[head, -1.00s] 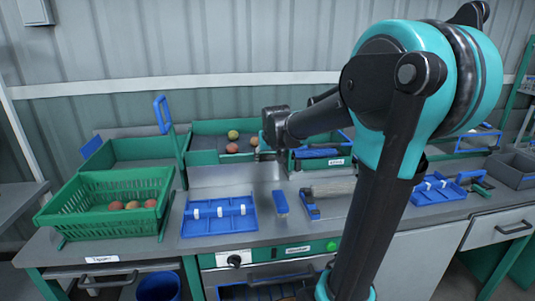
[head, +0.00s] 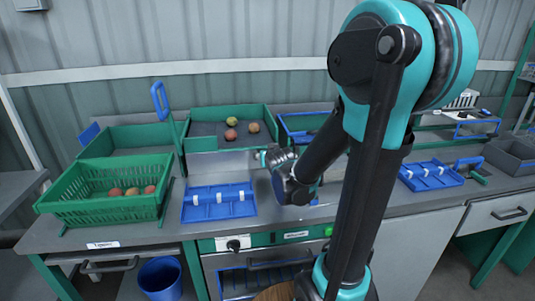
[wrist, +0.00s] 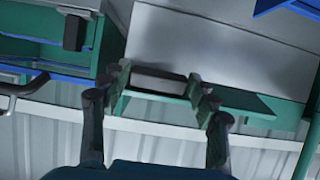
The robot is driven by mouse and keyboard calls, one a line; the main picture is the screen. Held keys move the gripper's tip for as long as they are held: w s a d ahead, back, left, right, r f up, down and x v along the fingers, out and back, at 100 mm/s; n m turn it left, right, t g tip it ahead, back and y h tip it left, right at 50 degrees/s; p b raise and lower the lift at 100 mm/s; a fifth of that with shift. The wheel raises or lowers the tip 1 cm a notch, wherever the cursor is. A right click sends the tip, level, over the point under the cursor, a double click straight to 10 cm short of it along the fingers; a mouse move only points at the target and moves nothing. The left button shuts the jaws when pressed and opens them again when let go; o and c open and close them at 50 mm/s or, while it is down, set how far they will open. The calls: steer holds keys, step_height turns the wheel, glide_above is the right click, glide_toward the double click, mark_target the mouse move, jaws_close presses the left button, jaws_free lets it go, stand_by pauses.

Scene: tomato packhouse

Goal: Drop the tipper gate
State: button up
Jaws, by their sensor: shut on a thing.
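The tipper is a green-sided bin (head: 198,128) at the back centre in the head view, with several round tomatoes on its grey floor. A sloping grey plate (head: 215,165) lies below its front. My gripper (head: 264,158) is at the bin's front right corner, reaching up from in front. In the wrist view, my gripper (wrist: 160,84) has a finger at each end of a dark grey bar on a green panel (wrist: 245,103), which seems to be the tipper gate. It is shut on this. My wrist hides part of the gate in the head view.
A green crate (head: 100,208) with a few tomatoes stands at left. A blue tray (head: 218,212) with white pegs lies in front of the plate; another blue tray (head: 430,182) is at right. An upright blue handle (head: 160,102) stands left of the tipper.

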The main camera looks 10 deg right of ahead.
stand_by(0.4)
steer(key=o, duration=1.2)
steer(key=shift+c, duration=0.2)
steer(key=v, duration=1.2)
steer(key=shift+f, duration=0.1)
